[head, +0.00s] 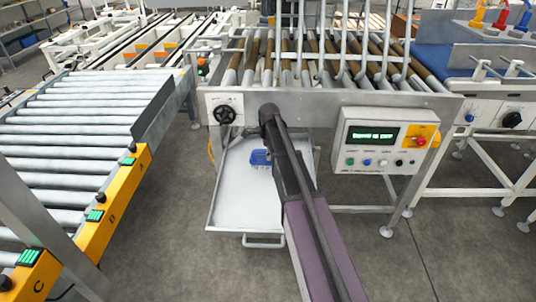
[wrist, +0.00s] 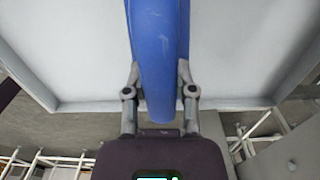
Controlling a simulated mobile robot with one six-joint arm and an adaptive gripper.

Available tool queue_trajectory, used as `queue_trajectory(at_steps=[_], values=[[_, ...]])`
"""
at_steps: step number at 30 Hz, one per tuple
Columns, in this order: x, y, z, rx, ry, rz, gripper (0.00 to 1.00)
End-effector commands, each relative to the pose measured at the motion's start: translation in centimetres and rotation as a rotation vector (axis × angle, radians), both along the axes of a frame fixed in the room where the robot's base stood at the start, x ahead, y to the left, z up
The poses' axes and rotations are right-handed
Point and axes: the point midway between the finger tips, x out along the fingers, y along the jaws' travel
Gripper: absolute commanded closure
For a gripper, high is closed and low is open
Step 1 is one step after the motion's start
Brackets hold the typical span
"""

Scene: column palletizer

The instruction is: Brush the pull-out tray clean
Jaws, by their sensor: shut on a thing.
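The pull-out tray (head: 238,200) is a shallow, pale grey tray with a raised rim, out below the roller conveyor. In the wrist view, its pale floor and rim (wrist: 75,65) fill the upper part. My gripper (wrist: 159,75) is shut on the long blue handle of the brush (wrist: 158,40). The handle runs up out of the wrist view, so the bristles are hidden there. In the head view, a blue part of the brush (head: 261,157) shows over the rear half of the tray. My arm hides the gripper and the tray's right part there. Contact with the floor is unclear.
A yellow-sided roller conveyor (head: 128,190) stands left. The floor in front of the tray is clear.

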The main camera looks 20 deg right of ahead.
Motion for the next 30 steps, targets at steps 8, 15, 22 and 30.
queue_trajectory(at_steps=[8, 15, 22, 30], values=[[0.0, 0.0, 0.2, 0.0, 0.0, 0.0, 1.0], [0.0, 0.0, 1.7, 0.0, 0.0, 0.0, 1.0], [0.0, 0.0, 3.0, 0.0, 0.0, 0.0, 1.0], [0.0, 0.0, 3.0, 0.0, 0.0, 0.0, 1.0]])
